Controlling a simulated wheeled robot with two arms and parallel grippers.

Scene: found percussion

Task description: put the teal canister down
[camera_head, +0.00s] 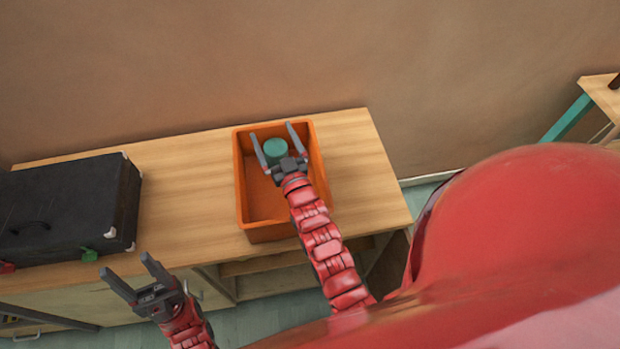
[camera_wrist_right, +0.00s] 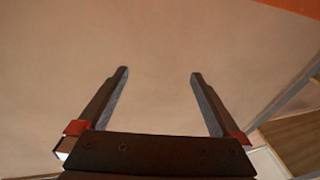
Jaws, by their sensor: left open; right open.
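The teal canister (camera_head: 275,148) shows as a round top inside the far part of the orange crate (camera_head: 242,190). My right gripper (camera_head: 272,130) is open over the crate, and the canister appears between its fingers with gaps at the sides. I cannot tell how far above the canister the fingers are. In the right wrist view the same gripper (camera_wrist_right: 159,75) is open with nothing between its fingers, and the canister is not visible there. My left gripper (camera_head: 125,262) is open and empty, in front of the table's near edge.
The crate stands on a wooden table (camera_head: 362,175) by a brown wall. The tabletop right of the crate is clear. Another table (camera_head: 604,95) shows at far right.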

